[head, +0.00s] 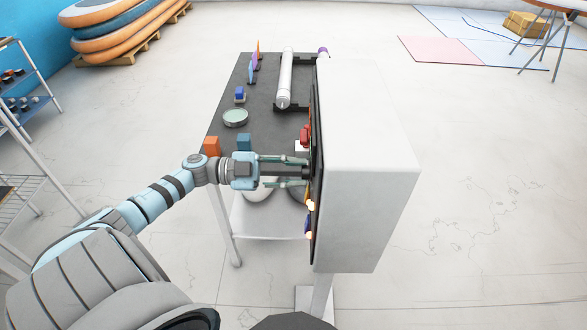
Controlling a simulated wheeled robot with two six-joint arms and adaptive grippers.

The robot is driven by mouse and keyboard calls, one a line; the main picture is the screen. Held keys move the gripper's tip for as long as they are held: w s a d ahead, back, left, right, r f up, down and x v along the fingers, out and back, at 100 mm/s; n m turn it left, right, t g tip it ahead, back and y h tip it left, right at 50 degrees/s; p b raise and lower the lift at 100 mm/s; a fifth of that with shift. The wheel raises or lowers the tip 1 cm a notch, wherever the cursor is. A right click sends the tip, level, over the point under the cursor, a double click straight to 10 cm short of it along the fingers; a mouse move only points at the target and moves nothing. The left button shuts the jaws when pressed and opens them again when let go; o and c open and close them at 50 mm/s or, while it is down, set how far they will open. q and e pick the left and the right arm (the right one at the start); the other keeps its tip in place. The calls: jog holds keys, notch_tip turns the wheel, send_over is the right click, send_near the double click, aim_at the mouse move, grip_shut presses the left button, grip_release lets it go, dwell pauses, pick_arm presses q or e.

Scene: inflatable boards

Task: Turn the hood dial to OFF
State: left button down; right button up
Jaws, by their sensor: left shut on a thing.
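A large white box-shaped hood (368,125) stands upright at centre right. Its dark front panel (318,120) faces left and is seen nearly edge-on. My left arm reaches in from the left, and my left gripper (298,171) is level with the panel's middle. Its two fingers are closed on a dark dial (300,171) that sticks out from the panel. The dial's marks and pointer are hidden by the steep angle, so I cannot tell its setting. My right gripper is not in view.
Red and lit yellow parts show along the panel edge. A shelf rack stands left.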

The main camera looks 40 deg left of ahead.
pick_arm(q)
jog(key=shift+n+p, duration=1.1)
jog(key=shift+n, duration=2.6)
jog(key=shift+d, duration=0.1)
jog(key=c, duration=1.3)
grip_release()
jog(key=v, duration=1.2)
